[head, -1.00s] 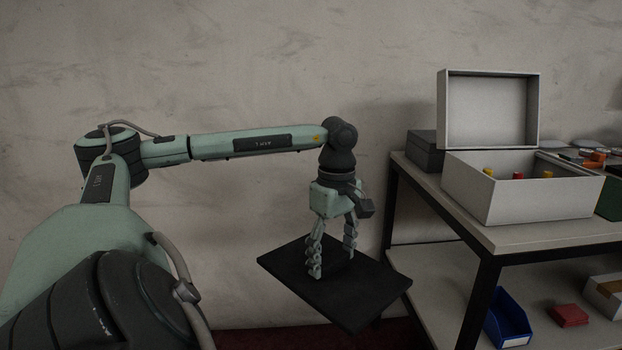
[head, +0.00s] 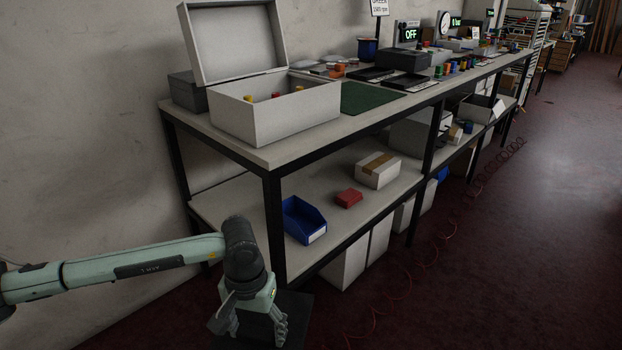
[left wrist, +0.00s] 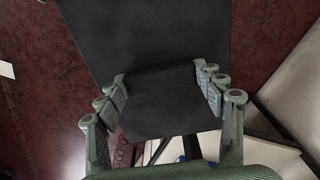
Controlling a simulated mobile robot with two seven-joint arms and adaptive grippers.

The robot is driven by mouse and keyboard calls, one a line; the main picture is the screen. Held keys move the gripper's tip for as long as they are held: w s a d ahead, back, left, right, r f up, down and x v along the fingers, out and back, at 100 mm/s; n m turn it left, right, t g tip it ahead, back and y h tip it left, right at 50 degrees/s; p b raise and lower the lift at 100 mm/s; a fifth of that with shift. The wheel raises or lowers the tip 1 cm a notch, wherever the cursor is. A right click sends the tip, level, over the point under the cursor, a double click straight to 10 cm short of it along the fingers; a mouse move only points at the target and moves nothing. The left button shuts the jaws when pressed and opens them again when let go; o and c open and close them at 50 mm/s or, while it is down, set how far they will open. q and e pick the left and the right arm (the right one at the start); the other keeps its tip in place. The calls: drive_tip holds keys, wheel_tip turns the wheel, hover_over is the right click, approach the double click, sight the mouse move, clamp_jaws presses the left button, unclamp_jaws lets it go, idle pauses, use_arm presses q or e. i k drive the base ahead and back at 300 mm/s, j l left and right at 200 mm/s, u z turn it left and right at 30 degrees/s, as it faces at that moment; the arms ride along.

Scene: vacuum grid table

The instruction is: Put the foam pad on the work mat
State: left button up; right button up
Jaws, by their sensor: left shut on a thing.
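My left gripper (head: 256,328) is low at the bottom of the head view, in front of the near end of the table. In the left wrist view its fingers (left wrist: 160,76) are shut on a dark block between them, which I take as the foam pad (left wrist: 162,84). A wide black slab (left wrist: 145,28) lies beyond the block; I cannot tell whether they touch. The slab also shows beside the gripper in the head view (head: 296,312). The green work mat (head: 368,98) lies flat on the tabletop, right of the open white box. My right gripper is out of view.
The open white box (head: 285,118) with its raised lid stands on the table's near end, a dark box (head: 187,92) behind it. Black trays (head: 408,82) lie beyond the mat. The lower shelf holds a blue bin (head: 303,222) and a red block (head: 349,198).

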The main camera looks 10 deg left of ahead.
sight(351, 95)
drive_tip(key=i+l+u, duration=0.15)
drive_tip(key=l+u, duration=0.25)
drive_tip(key=i+l+u, duration=0.15)
drive_tip(key=l+u, duration=0.25)
drive_tip(key=i+l+u, duration=0.15)
drive_tip(key=l, duration=0.25)
drive_tip(key=l+u, duration=0.15)
drive_tip(key=l, duration=0.25)
drive_tip(key=i+l+u, duration=0.1)
drive_tip(key=l, duration=1.4)
drive_tip(key=i+l+u, duration=0.1)
drive_tip(key=l, duration=1.35)
